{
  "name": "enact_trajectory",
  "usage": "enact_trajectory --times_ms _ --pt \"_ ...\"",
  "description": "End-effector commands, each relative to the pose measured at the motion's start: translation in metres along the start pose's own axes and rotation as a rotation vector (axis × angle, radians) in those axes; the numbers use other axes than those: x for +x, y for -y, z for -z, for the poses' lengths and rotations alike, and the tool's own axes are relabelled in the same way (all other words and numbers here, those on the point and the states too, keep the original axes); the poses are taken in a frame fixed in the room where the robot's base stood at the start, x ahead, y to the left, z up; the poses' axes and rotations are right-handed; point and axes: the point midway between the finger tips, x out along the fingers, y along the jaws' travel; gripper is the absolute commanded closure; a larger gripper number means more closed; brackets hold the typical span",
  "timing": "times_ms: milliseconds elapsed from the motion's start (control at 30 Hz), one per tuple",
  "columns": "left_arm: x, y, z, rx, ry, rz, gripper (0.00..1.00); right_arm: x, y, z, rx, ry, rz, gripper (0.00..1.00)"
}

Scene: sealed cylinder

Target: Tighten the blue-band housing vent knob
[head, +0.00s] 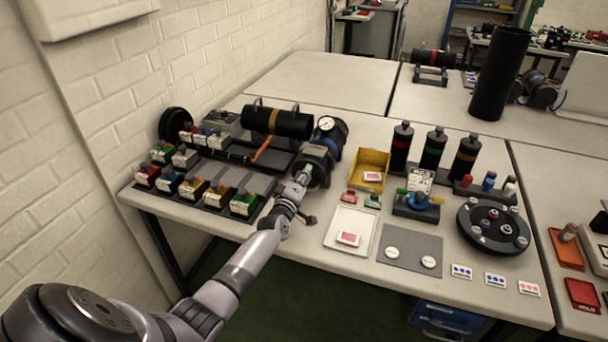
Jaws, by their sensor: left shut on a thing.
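The blue-band housing (341,138) is a dark cylinder lying on the table near the back middle, with a blue band near its gauge. The round white gauge (326,124) sits on its top. My left gripper (302,178) reaches up to the near end face of this housing. Its fingers are shut at the end face, on what appears to be the vent knob. The knob itself is hidden by the fingers, so its turn cannot be told. My right gripper is not in view.
A black cylinder with an orange band (278,121) lies on a stand behind left. Several small coloured boxes (194,190) fill the left. A yellow bin (370,168), a white tray (352,226) and a black carousel (494,226) stand right. The table behind (325,80) is clear.

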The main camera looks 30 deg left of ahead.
Motion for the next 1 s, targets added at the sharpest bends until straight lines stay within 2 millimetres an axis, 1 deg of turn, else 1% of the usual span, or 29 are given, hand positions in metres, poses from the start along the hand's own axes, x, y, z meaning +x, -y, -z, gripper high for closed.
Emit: enact_trajectory --times_ms 600,800,1000 --pt "-0.001 0.001 -0.002 0.579 0.004 0.002 1.0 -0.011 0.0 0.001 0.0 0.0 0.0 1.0" --pt "-0.001 0.001 -0.002 0.734 0.004 0.003 1.0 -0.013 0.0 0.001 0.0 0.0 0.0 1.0" --pt "-0.001 0.001 -0.003 0.846 0.005 0.003 1.0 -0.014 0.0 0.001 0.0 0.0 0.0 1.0"
